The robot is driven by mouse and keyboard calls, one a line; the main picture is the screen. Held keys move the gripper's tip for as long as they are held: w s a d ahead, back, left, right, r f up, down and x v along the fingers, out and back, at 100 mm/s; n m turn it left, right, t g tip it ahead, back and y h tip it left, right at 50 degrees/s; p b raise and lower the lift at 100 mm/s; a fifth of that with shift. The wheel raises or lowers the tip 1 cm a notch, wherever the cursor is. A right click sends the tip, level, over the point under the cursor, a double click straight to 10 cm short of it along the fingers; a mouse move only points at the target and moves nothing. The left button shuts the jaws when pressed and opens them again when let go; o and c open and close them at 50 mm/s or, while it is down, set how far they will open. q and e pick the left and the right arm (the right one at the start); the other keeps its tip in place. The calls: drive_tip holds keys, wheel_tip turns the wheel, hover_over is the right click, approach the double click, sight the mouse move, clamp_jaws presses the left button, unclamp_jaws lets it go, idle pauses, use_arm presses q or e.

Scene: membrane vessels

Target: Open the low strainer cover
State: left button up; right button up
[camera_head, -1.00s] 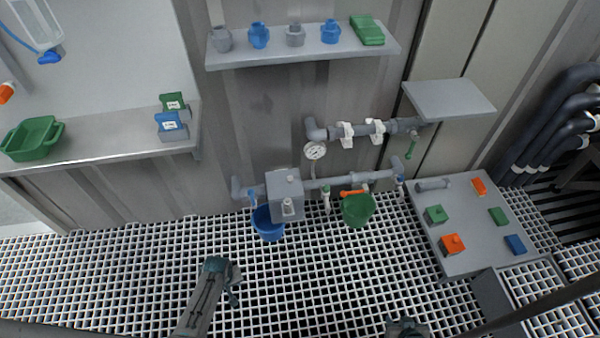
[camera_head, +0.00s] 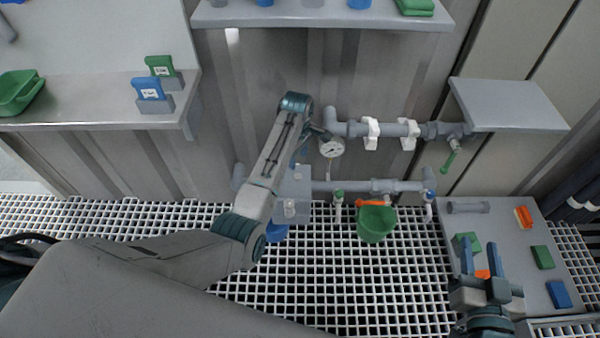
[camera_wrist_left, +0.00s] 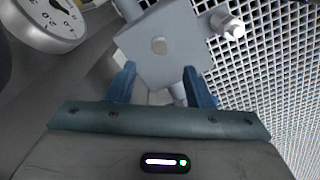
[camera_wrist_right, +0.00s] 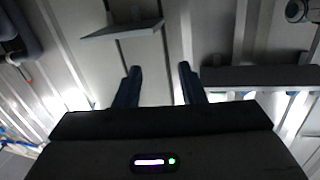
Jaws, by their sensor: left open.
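A grey box-like housing (camera_head: 296,187), likely the low strainer, sits on the lower pipe at the wall, partly hidden by my left arm. In the left wrist view its grey face (camera_wrist_left: 180,58) has a round boss (camera_wrist_left: 159,46), and a pale round fitting (camera_wrist_left: 228,25) projects from it. My left gripper (camera_wrist_left: 159,72) is open, its fingers apart in front of the housing; I cannot tell whether they touch it. In the head view my arm mostly hides it. My right gripper (camera_head: 480,252) is open and empty, above the low table at right.
A pressure gauge (camera_head: 331,147) is close beside my left gripper. A blue bucket (camera_head: 276,233) and a green bucket (camera_head: 376,224) are below the pipes. The low table (camera_head: 510,240) holds several coloured blocks. A shelf (camera_head: 320,16) and a grey ledge (camera_head: 510,104) overhang the wall area.

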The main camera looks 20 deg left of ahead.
use_arm(q)
drive_tip(key=b, duration=0.1)
hover_over(298, 175)
wheel_tip(298, 175, down, 4)
drive_tip(key=shift+f, duration=0.1)
wheel_tip(298, 175, down, 4)
drive_tip(key=shift+r+b, duration=0.1)
drive_tip(key=shift+b, duration=0.5)
drive_tip(key=shift+f, duration=0.3)
use_arm(e)
wheel_tip(298, 175, up, 13)
drive_tip(key=n+t+y, duration=0.1)
drive_tip(key=t, duration=0.7)
drive_tip(key=shift+s+d+n, duration=0.2)
drive_tip(key=shift+s+n, duration=0.1)
use_arm(q)
clamp_jaws()
